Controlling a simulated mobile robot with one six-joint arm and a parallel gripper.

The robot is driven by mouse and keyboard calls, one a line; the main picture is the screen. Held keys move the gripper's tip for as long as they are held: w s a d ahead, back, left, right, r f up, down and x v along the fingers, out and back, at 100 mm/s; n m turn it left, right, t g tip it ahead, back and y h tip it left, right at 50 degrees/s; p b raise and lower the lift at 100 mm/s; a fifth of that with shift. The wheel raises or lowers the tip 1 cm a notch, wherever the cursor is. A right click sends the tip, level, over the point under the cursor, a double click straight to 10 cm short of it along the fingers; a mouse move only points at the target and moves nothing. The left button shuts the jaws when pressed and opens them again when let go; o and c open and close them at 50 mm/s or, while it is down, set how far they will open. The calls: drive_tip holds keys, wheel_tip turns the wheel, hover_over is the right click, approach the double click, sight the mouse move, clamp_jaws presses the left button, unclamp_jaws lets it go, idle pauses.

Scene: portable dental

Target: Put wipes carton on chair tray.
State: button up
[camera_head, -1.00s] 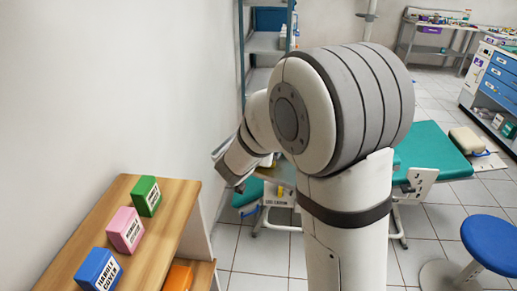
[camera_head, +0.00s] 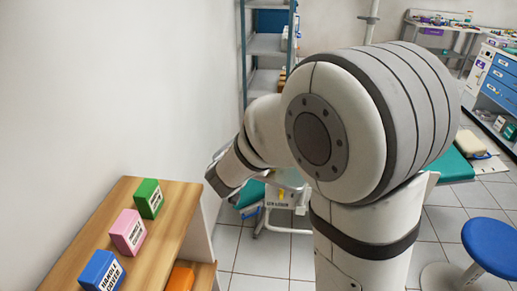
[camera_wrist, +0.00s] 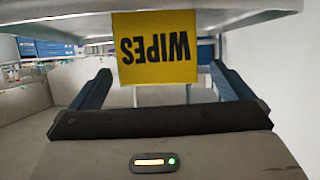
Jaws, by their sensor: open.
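The yellow wipes carton (camera_wrist: 156,50) is in the wrist view, its "WIPES" lettering upside down. Its edge at the top of the picture meets a pale flat surface (camera_wrist: 60,26). My gripper (camera_wrist: 158,74) is open, with one blue-grey finger on each side of the picture and the carton ahead between them. I see a gap on both sides and cannot tell how far the carton reaches between the fingers. I cannot make out the carton in the head view. My arm hides much of the teal chair (camera_head: 250,195) there, and I cannot clearly identify its tray.
A wooden shelf unit (camera_head: 165,232) at lower left holds a green box (camera_head: 148,199), a pink box (camera_head: 127,233) and a blue box (camera_head: 101,272). A grey rack (camera_head: 265,45) stands behind. A blue stool (camera_head: 490,248) is at right. Tiled floor between is clear.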

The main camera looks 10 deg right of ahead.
drive_tip(key=s+a+r+n+y, duration=0.3)
drive_tip(key=s+a+r+y, duration=0.2)
drive_tip(key=a+y, duration=0.1)
drive_tip(key=s+d+f+n+g, duration=0.1)
drive_tip(key=s+d+g, duration=0.3)
drive_tip(key=s, duration=0.6)
drive_tip(key=s+d+f+n+g, duration=0.1)
drive_tip(key=s+d+f+g, duration=0.2)
drive_tip(key=s, duration=0.7)
drive_tip(key=shift+s+d+f+n+g+y+p, duration=0.3)
drive_tip(key=shift+d+n+g+p, duration=0.15)
drive_tip(key=shift+d+g, duration=0.8)
drive_tip(key=shift+p+v, duration=1.05)
drive_tip(key=shift+v, duration=0.1)
